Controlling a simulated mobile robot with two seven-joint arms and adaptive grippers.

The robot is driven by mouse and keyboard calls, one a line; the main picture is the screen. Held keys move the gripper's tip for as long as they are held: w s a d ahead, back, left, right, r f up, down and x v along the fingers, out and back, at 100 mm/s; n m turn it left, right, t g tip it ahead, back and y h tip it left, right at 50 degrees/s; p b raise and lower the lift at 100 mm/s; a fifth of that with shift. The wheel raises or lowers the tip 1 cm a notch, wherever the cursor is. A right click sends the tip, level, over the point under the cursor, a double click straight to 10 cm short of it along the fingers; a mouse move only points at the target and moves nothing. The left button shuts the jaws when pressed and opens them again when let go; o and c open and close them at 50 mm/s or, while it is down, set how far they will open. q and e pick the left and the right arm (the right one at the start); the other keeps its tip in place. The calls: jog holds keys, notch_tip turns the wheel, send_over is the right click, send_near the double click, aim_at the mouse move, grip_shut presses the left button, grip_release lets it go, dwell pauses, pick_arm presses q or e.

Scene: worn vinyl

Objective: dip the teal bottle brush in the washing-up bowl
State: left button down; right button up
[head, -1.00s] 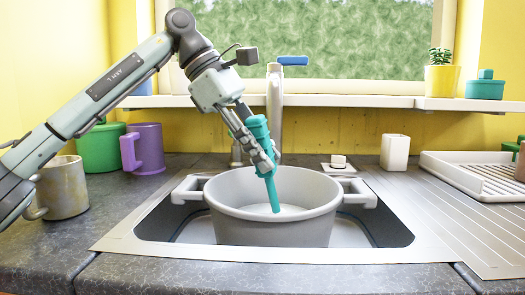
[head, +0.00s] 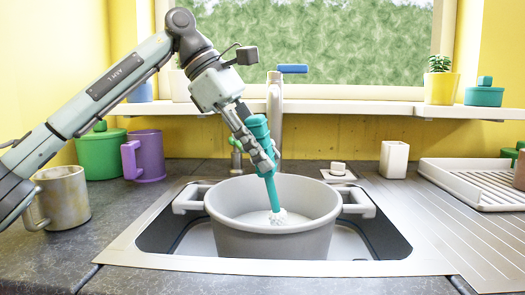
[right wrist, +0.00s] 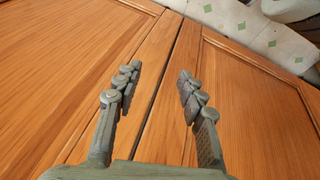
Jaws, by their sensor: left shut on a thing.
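The teal bottle brush (head: 272,183) is held by my left gripper (head: 262,150), which is shut on its upper part. The brush points down and leans slightly, with its lower end inside the grey washing-up bowl (head: 270,236). White foam or bristle (head: 277,216) shows around that lower end; I cannot tell which. The bowl sits in the sink. My right gripper (right wrist: 160,95) shows only in the right wrist view, with its fingers apart and nothing between them, in front of wooden cupboard doors.
The tap (head: 274,110) stands behind the bowl. A purple mug (head: 149,157), a green pot (head: 100,154) and a worn mug (head: 65,197) stand on the left worktop. A white cup (head: 394,160) and a dish rack (head: 470,182) are on the right.

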aim_at(253, 116)
pick_arm(q)
jog(key=shift+r, duration=0.4)
jog(key=shift+r+p, duration=1.4)
jog(key=shift+p, duration=0.15)
jog(key=shift+r+p, duration=1.15)
jog(key=shift+r, duration=0.1)
jog(key=shift+r+p, duration=0.5)
jog(key=shift+r, duration=0.05)
jog(key=shift+r+p, duration=0.65)
jog(key=shift+r, duration=2.5)
pick_arm(e)
jog(key=s+f+g, duration=0.1)
jog(key=s+f, duration=0.1)
jog(key=f, duration=0.7)
jog(key=s+d+f+g, duration=0.1)
jog(key=s+f, duration=0.1)
jog(key=f, duration=0.8)
jog(key=shift+d, duration=0.2)
